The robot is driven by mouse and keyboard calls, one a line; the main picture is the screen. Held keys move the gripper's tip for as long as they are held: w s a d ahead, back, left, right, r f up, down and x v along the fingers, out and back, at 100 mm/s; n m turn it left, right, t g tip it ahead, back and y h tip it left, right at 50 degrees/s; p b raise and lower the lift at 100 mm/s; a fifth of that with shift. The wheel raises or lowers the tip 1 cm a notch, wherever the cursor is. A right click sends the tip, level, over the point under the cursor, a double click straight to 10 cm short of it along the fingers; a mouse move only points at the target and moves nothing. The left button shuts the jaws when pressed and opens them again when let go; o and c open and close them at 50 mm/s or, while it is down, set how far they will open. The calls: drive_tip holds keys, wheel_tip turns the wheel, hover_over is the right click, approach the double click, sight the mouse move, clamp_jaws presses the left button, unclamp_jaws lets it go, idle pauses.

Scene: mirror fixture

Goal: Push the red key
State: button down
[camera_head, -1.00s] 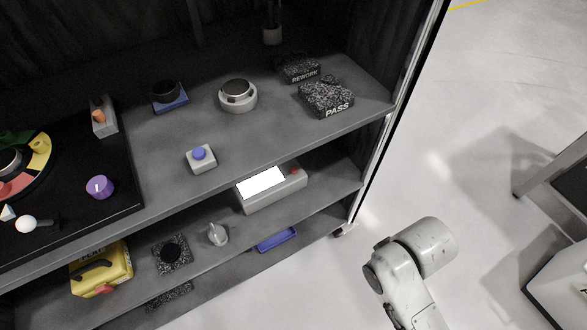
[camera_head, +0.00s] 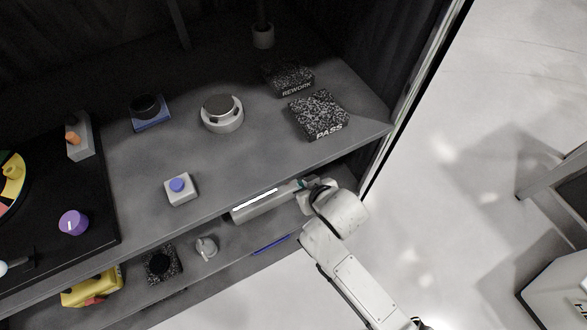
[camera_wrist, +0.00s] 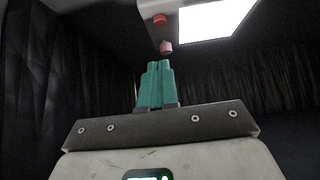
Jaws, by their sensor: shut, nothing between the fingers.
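A pinkish-red knob (camera_wrist: 166,47) sits nearer my fingers.
A grey knob (camera_head: 206,247) stands left of the box. Open floor lies right.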

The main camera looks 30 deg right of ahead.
drive_tip(key=shift+w+a+r, duration=0.1)
drive_tip(key=shift+w, duration=0.45)
drive_tip(key=shift+w, duration=0.1)
drive_tip(key=b+x, duration=0.1)
drive_tip(key=x, duration=0.9)
drive_tip(key=shift+a, duration=0.1)
wheel_tip(320, 180, down, 2)
drive_tip(key=shift+f, duration=0.2)
drive_tip(key=shift+f+b, duration=0.35)
drive_tip(key=shift+f, duration=0.35)
